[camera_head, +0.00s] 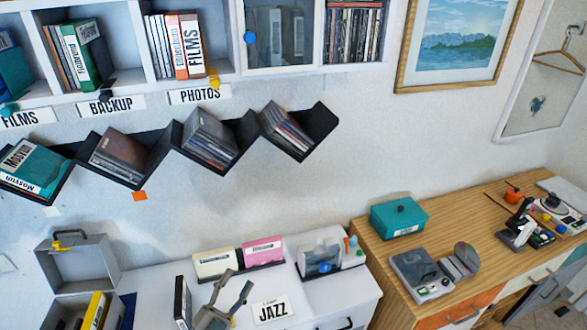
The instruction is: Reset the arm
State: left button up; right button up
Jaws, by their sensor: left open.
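My left gripper (239,281) shows at the bottom of the head view, above the white cabinet top. Its two fingers point up and are spread apart, with nothing visible between them. A dark upright case (182,302) stands just left of it, and a white JAZZ label (272,310) lies to its right. I cannot tell whether the gripper touches either one. The rest of the left arm is mostly cut off by the frame's lower edge. My right gripper does not show.
A black zigzag shelf (325,120) and white cubbies (235,73) hold cases on the wall. An open grey box (85,262) stands at left. Pink and cream boxes (264,251) sit behind the gripper. A wooden desk (380,300) with a teal box (399,218) is at right.

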pick_arm(q)
jog(key=s+a+f+n+g+y, duration=0.1)
jog(key=a+f+n+g+y, duration=0.1)
jog(key=a+f+n+y, duration=0.3)
jog(key=s+a+f+n+g+y, duration=0.1)
jog(key=f+n+y, duration=0.25)
jog(key=f, duration=0.35)
jog(key=s+a+f+n+g+y, duration=0.1)
jog(key=a+f+n+g+y, duration=0.1)
jog(key=a+f+n+y, duration=0.25)
jog(key=s+d+f+n+g+h, duration=0.1)
jog(key=s+d+f+g, duration=0.2)
jog(key=s+f+g, duration=1.2)
jog(key=s+f+t, duration=0.1)
jog(key=s+f, duration=0.2)
jog(key=f, duration=1.1)
jog(key=s+f+t, duration=0.2)
jog(key=s+f, duration=0.2)
jog(key=f, duration=0.9)
jog(key=s+a+f+g, duration=0.1)
jog(key=s+a+f, duration=0.1)
jog(key=s+f, duration=1.2)
jog(key=shift+s+a+f+g, duration=0.2)
jog(key=shift+s+f+g, duration=0.15)
jog(key=shift+f, duration=0.6)
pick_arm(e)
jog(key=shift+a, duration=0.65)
